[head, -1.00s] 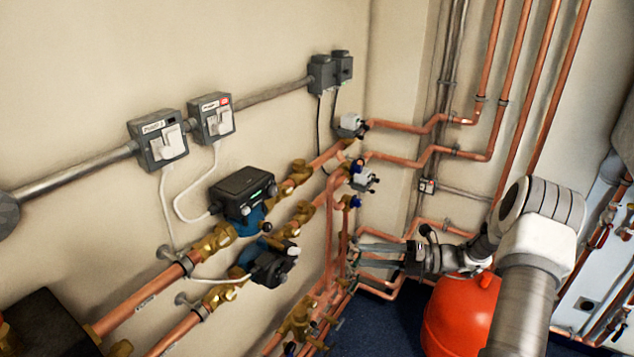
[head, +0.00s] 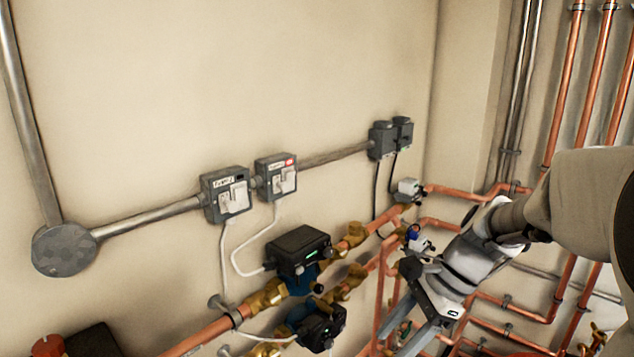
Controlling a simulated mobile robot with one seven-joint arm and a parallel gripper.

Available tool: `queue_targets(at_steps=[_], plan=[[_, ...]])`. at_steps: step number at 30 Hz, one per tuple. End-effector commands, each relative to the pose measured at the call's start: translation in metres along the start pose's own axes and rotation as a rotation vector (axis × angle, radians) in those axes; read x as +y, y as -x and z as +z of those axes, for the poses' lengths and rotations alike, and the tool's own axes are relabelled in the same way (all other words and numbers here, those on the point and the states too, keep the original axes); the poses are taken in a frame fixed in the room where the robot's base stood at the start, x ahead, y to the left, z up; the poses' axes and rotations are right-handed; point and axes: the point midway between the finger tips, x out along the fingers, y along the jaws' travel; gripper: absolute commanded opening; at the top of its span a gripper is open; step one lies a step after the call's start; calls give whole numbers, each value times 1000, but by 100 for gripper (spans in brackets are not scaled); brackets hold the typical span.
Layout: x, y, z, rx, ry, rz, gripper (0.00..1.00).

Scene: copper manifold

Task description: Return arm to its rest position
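My arm (head: 575,205) reaches in from the right edge of the head view and slopes down to the left. My gripper (head: 403,338) is at the lower middle right, pointing down in front of the copper pipes. Its two fingers look apart, with nothing visible between them. The fingertips are near the bottom edge and partly hard to make out against the pipes. I cannot tell how close the fingers are to the pipes behind them.
Two labelled switch boxes (head: 227,194) hang on the wall conduit. A black-topped pump (head: 298,252) and a second pump (head: 318,325) sit on the copper pipes left of my gripper. Vertical copper pipes (head: 567,90) stand at right. The upper wall is clear.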

Motion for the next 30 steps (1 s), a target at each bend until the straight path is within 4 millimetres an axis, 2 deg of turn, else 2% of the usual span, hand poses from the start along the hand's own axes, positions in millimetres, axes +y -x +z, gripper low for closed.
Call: queue_targets(at_steps=[1,6,18,24,30], plan=[[10,5,8,54,101,-8,60],[41,19,22,224,436,-11,60],[102,50,35,617,1191,33,60],[116,58,36,746,1416,65,60],[119,60,35,781,1475,79,60]])
